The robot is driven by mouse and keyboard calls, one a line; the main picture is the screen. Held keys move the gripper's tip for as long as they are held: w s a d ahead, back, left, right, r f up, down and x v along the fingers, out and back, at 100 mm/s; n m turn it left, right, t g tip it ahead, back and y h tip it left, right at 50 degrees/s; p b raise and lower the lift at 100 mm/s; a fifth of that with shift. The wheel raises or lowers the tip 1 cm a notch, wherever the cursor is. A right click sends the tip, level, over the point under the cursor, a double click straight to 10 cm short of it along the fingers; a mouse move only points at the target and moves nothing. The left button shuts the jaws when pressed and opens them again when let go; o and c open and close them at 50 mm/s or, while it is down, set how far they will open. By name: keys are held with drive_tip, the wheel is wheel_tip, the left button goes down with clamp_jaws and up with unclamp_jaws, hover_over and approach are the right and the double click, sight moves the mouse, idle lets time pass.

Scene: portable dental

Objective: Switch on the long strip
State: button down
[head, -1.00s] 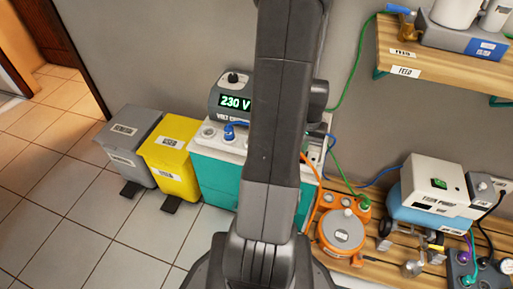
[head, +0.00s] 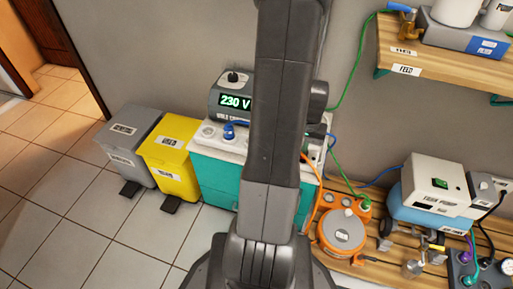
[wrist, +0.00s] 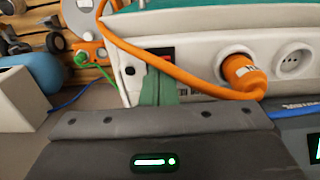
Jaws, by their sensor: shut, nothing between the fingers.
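A long white power strip (wrist: 205,50) crosses the wrist view, with an orange plug (wrist: 243,75) in one socket and an empty round socket (wrist: 293,60) beside it. A small dark switch-like part (wrist: 161,54) is at its left end, partly hidden by my fingertips; its on or off state cannot be told. My gripper (wrist: 159,88) is shut and empty, with its greenish fingertips against or just in front of the strip there; contact is unclear. In the head view, the strip's left part (head: 209,133) shows on the teal cabinet (head: 212,180), and my arm hides the middle.
An orange cable (wrist: 150,58) loops over the strip near my fingers. A voltage unit (head: 233,100) reading 230 V stands behind the strip. A blue plug (head: 230,130) is at the strip's left. Grey (head: 130,145) and yellow bins (head: 170,160) stand left; a wooden bench (head: 375,262) with equipment is right.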

drive_tip(key=shift+f+b, duration=0.35)
drive_tip(key=shift+f, duration=0.2)
drive_tip(key=shift+r, duration=0.1)
drive_tip(key=shift+r+p, duration=2.95)
drive_tip(key=shift+r, duration=0.55)
drive_tip(key=shift+f, duration=0.15)
wheel_tip(320, 180, down, 7)
drive_tip(key=b, duration=0.6)
drive_tip(key=shift+r, duration=0.25)
